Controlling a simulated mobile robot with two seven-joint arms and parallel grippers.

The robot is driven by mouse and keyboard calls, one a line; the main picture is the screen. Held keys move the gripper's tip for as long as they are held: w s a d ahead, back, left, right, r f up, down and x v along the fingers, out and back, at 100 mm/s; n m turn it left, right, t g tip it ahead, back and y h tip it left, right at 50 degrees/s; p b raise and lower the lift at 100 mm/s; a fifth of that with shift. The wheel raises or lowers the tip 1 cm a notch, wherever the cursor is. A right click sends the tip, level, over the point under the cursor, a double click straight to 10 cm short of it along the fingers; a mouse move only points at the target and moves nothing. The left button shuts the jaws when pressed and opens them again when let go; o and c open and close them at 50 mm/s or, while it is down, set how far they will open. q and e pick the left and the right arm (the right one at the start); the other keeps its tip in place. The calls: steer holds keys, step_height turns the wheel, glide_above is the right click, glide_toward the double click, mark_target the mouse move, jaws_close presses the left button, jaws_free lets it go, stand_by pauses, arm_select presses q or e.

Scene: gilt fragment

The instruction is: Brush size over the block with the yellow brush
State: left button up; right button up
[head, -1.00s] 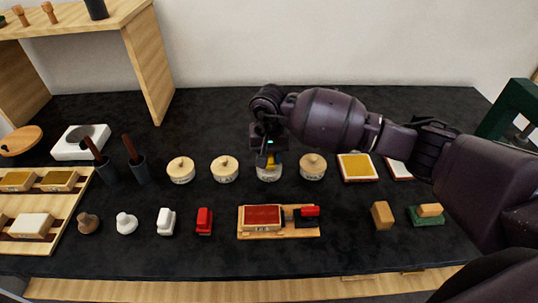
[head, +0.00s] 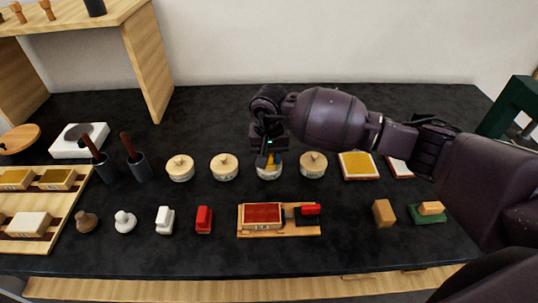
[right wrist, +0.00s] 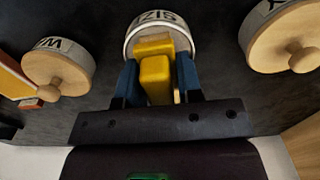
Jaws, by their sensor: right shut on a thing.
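My right gripper (head: 268,160) is shut on the yellow brush (right wrist: 156,75), its blue fingers on either side of it. The brush is at a white round pot (head: 269,173) with a label that seems to read SIZE in the right wrist view (right wrist: 160,20). The brush's lower end is hidden, so I cannot tell how deep it is in the pot. The red-topped block (head: 263,213) lies on a wooden board (head: 280,234) in front of the pot. My left gripper is not in view.
Lidded pots (head: 225,167) stand left of the open pot, and another (head: 313,164) right of it. A red-handled tool (head: 310,209) sits beside the block. Red (head: 204,219) and white (head: 164,219) pieces stand left. A yellow-topped tray (head: 357,165) lies right.

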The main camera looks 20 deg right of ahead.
steer(key=shift+f, duration=0.1)
stand_by(0.5)
steer(key=shift+f, duration=0.1)
stand_by(0.7)
steer(key=shift+s, duration=0.1)
stand_by(0.5)
steer(key=shift+r, duration=1.25)
steer(key=shift+r+p, duration=0.8)
steer(key=shift+r, duration=1.55)
